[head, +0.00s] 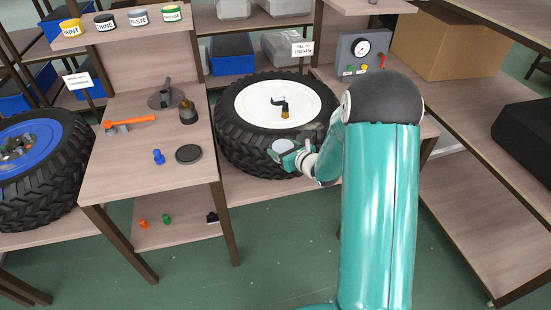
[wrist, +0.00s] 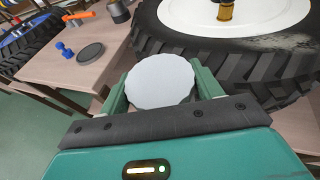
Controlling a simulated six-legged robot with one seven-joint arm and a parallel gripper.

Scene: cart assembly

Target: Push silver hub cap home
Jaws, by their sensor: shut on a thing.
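The silver hub cap (wrist: 160,80) is a pale grey disc with a scalloped edge. My gripper (head: 287,152) is shut on it, with one finger on each side of the disc in the wrist view (wrist: 160,90). I hold it at the near side of the white-rimmed wheel (head: 252,100), which lies flat with a black tyre. The wheel's white disc (head: 310,107) has a dark bent piece and a brass-coloured fitting (wrist: 226,10) at its middle. The cap is apart from that middle. My arm hides part of the tyre's right side.
A blue-rimmed wheel (head: 28,145) lies further left. A gauge box (head: 362,52) stands behind the white-rimmed wheel.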

